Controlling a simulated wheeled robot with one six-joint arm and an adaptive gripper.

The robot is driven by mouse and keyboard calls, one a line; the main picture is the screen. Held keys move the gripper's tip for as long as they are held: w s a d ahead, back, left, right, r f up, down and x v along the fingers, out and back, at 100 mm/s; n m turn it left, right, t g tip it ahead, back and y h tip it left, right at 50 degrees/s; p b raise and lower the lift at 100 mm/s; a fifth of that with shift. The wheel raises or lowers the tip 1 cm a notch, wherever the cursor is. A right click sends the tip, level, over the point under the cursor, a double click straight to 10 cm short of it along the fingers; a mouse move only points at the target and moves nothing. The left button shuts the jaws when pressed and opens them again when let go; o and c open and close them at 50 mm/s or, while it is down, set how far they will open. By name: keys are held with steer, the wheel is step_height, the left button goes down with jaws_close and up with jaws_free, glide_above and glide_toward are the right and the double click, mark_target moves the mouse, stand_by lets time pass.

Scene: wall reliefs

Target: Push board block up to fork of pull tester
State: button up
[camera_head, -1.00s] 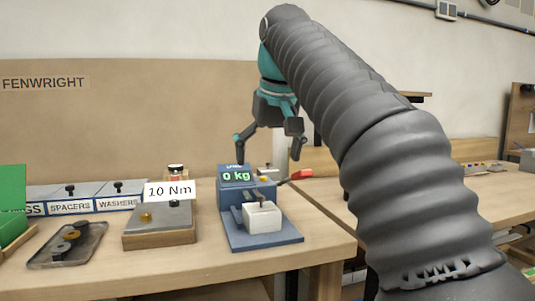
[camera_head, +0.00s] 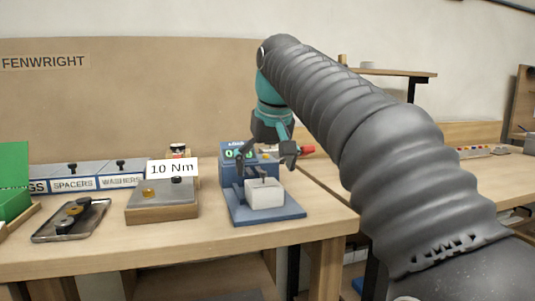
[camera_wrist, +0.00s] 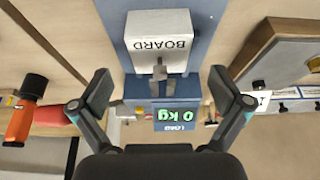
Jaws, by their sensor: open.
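The white board block (camera_head: 264,193) sits on the blue base (camera_head: 250,217) of the pull tester. In the wrist view the block (camera_wrist: 158,40) shows the upside-down word BOARD, and a grey metal piece, seemingly the fork (camera_wrist: 160,80), lies beside it, towards the display (camera_wrist: 175,114), which reads 0 kg. I cannot tell whether block and fork touch. My gripper (camera_head: 265,155) is open and empty above the tester, partly covering its display in the head view. In the wrist view its fingers (camera_wrist: 160,92) stand apart on either side of the fork and touch nothing visible.
To the left are a wooden block with a metal top (camera_head: 163,198) and a 10 Nm sign (camera_head: 172,169), a tray with dark parts (camera_head: 72,220) and bins labelled SPACERS and WASHERS (camera_head: 97,177). A red-handled tool (camera_wrist: 20,122) lies on the wrist view's left.

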mark_target(264, 177)
steer(key=shift+b+x, duration=0.4)
steer(key=shift+x, duration=2.05)
steer(key=c, duration=1.3)
